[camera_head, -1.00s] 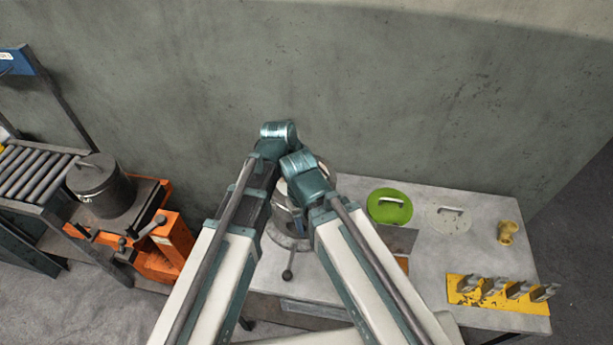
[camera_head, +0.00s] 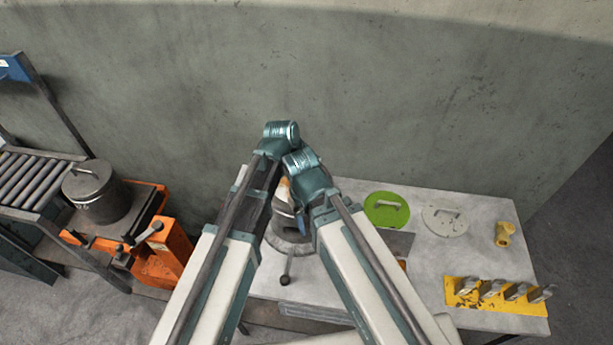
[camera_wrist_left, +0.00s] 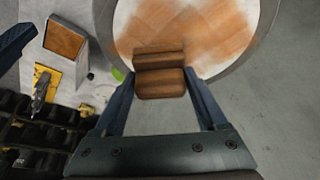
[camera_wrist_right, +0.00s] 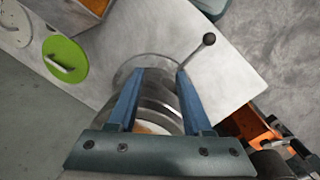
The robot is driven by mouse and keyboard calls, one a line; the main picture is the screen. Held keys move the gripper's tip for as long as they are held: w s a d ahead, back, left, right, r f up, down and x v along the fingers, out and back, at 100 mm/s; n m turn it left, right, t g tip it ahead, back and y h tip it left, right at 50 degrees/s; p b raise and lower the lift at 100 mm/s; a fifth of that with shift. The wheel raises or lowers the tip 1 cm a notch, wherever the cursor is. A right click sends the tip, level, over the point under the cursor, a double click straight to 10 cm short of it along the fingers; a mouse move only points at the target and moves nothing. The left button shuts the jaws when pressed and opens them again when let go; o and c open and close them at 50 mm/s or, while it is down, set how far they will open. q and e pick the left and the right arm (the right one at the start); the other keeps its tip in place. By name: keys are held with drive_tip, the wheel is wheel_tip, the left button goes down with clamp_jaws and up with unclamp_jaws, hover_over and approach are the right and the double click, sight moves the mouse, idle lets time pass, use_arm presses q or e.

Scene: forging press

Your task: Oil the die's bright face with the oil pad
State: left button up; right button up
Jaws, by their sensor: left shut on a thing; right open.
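The die (camera_head: 283,214) is a grey metal cylinder on the bench, partly hidden behind my forearms in the head view. Its bright round face (camera_wrist_left: 205,62) fills the top of the left wrist view, with orange-brown oily patches across much of it. My left gripper (camera_wrist_left: 158,80) is shut on the brown oil pad (camera_wrist_left: 160,84), which lies over the lower edge of that face; I cannot tell whether it touches. My right gripper (camera_wrist_right: 158,82) is open, and its blue fingers appear on either side of the die (camera_wrist_right: 158,98) in the right wrist view.
A lever with a ball knob (camera_wrist_right: 208,39) sticks out from the die's round base. A box with an orange-brown top (camera_wrist_left: 65,41), a green lid (camera_head: 386,209), a white lid (camera_head: 445,220) and a yellow rack (camera_head: 490,294) are on the bench. A lidded dark pot (camera_head: 97,190) stands left.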

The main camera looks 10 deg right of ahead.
use_arm(q)
drive_tip(key=shift+w+d+f, duration=0.1)
drive_tip(key=shift+w+d, duration=0.05)
drive_tip(key=shift+w, duration=0.35)
drive_tip(key=shift+a, duration=0.25)
drive_tip(key=shift+w+a, duration=0.1)
drive_tip(key=shift+a, duration=2.05)
drive_tip(key=shift+w+a, duration=0.3)
drive_tip(key=shift+a, duration=0.55)
drive_tip(key=shift+w+a, duration=0.3)
drive_tip(key=shift+a, duration=0.6)
drive_tip(key=shift+w+a, duration=0.3)
drive_tip(key=shift+a, duration=0.55)
drive_tip(key=shift+w+d, duration=0.2)
drive_tip(key=shift+w, duration=0.35)
drive_tip(key=shift+w+d, duration=0.15)
drive_tip(key=shift+w, duration=0.35)
drive_tip(key=shift+s+d, duration=0.1)
drive_tip(key=shift+s+d, duration=0.3)
drive_tip(key=shift+d, duration=0.4)
drive_tip(key=shift+s+d, duration=0.25)
drive_tip(key=shift+d, duration=0.45)
